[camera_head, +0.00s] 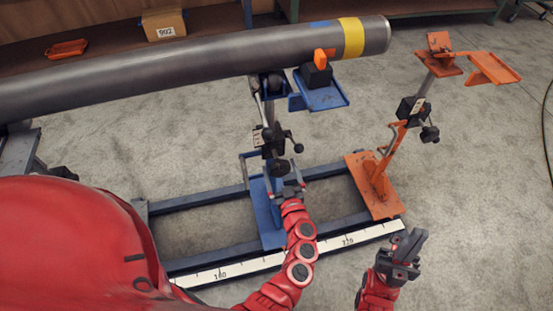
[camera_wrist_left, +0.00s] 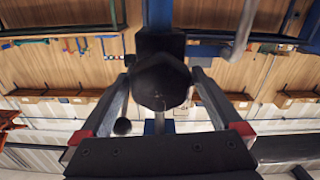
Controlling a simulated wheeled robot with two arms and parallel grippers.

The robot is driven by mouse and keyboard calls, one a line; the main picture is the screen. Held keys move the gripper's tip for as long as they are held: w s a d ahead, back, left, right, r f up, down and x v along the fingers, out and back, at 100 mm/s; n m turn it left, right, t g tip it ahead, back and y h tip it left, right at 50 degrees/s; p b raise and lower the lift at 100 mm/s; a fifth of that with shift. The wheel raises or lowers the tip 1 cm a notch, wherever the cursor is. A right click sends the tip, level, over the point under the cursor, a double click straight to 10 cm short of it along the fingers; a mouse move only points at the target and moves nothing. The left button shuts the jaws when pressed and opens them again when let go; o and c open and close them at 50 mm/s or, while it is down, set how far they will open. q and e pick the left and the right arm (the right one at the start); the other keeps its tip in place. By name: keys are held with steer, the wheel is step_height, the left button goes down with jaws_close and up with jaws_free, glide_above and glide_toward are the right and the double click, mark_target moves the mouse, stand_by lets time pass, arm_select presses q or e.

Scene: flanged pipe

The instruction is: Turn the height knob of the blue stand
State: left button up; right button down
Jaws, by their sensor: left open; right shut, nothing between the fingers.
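The blue stand (camera_head: 262,205) rises from the rail frame and holds up the grey pipe (camera_head: 200,64). Its black height knob (camera_head: 280,169) is on the near side of the post, low down. In the left wrist view the dark, faceted knob (camera_wrist_left: 160,82) sits between the two fingers, which are spread on either side of it. My left gripper (camera_head: 289,183) is open at the knob; gaps show beside it, and I cannot tell whether either finger touches. My right gripper (camera_head: 417,238) is shut and empty, in the air at lower right.
An orange stand (camera_head: 376,184) stands to the right on the same frame, with no pipe on it. A ruler strip (camera_head: 240,268) runs along the frame's near rail. A small black ball handle (camera_head: 298,148) juts out above the knob. Open floor lies at right.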

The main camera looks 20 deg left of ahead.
arm_select(q)
steer(key=shift+x, duration=2.2)
steer(key=shift+s, duration=0.1)
steer(key=c, duration=1.1)
